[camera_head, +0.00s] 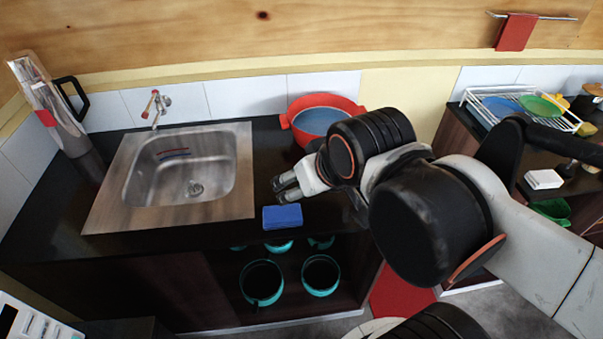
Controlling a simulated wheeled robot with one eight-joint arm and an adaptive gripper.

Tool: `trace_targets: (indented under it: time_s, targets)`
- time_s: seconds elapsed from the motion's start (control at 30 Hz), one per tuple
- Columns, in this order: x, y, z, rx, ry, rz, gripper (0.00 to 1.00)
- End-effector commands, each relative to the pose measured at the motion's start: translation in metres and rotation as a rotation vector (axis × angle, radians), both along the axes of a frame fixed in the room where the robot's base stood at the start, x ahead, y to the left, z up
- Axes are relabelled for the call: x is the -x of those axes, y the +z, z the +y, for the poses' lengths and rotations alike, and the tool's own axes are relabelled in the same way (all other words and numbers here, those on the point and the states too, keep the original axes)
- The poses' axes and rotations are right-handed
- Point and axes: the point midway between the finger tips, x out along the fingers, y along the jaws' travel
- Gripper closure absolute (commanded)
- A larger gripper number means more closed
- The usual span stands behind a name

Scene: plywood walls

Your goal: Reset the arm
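My gripper (284,188) is at the end of my arm, above the black counter, to the right of the steel sink. Its two grey fingers point left toward the sink and look a little apart, with nothing seen between them. A blue sponge (282,217) lies on the counter's front edge just below the fingers in the picture; the fingers appear clear of it. My arm reaches in from the right and hides part of the counter behind it.
The sink (219,166) is left of my gripper. A red pot (299,132) stands close behind it. A metal jug (62,125) is at far left. Teal-rimmed pots (261,284) sit on the shelf below. A dish rack (553,121) is at right.

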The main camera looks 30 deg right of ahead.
Motion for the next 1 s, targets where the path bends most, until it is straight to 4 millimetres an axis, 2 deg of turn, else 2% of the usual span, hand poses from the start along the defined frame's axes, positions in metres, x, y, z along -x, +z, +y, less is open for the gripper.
trace_targets:
  time_s: [0.37,0.47,0.73,1.0]
  targets:
    - [0.000,-0.005,0.000,0.002,0.003,-0.001,0.26]
    - [0.000,-0.017,0.000,0.002,0.002,-0.001,0.26]
    - [0.000,-0.071,0.000,0.002,0.002,0.000,0.26]
    - [0.000,-0.072,0.000,0.002,0.002,0.000,0.26]
